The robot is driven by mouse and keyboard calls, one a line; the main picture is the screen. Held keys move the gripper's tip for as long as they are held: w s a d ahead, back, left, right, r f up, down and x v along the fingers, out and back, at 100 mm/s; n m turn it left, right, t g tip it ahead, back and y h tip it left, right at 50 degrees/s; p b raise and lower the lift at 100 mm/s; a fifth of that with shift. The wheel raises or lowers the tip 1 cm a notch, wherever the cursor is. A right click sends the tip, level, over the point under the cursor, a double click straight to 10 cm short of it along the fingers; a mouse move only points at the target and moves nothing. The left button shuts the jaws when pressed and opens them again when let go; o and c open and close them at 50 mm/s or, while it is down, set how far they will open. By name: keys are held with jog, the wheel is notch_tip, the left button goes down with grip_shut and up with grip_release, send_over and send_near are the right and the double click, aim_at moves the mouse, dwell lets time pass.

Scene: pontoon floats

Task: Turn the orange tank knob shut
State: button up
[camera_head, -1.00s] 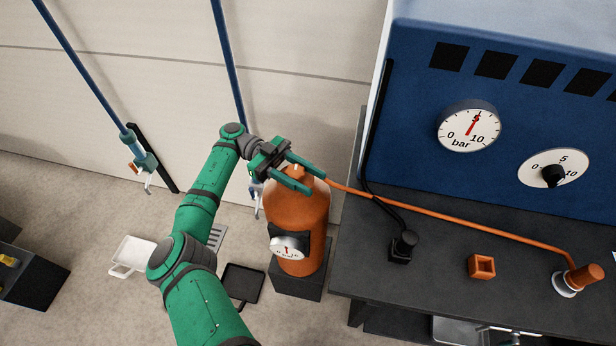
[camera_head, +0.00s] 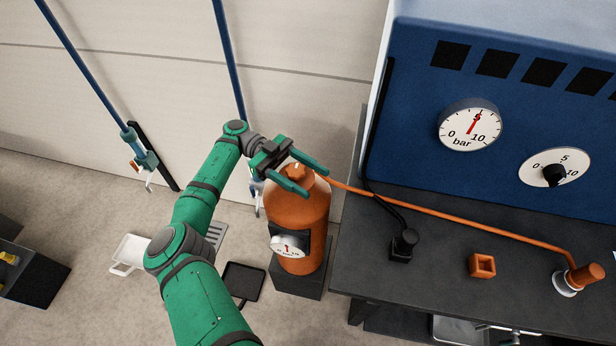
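An orange tank (camera_head: 301,213) stands upright on a dark block beside the bench. Its knob (camera_head: 297,171) shows as an orange piece at the top, with a small pale mark on it. A round white gauge (camera_head: 287,246) sits on the tank's front, its red needle pointing about straight up. My gripper (camera_head: 309,182) is at the tank top with its two green fingers apart, one on each side of the knob. I cannot tell whether the fingers touch it.
An orange hose (camera_head: 450,216) runs from the tank across the dark bench (camera_head: 430,275) to an orange-capped fitting (camera_head: 585,277). A blue cabinet (camera_head: 500,115) with a bar gauge (camera_head: 469,125) and a dial (camera_head: 554,168) stands behind. A black tray (camera_head: 242,281) lies on the floor.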

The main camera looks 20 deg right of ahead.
notch_tip(320, 180, up, 2)
jog(key=shift+r, duration=0.25)
jog(key=s+a+r, duration=0.4)
jog(key=s+r, duration=0.6)
jog(key=s, duration=0.3)
jog(key=shift+s+r, duration=0.25)
jog(key=shift+w+a, duration=0.1)
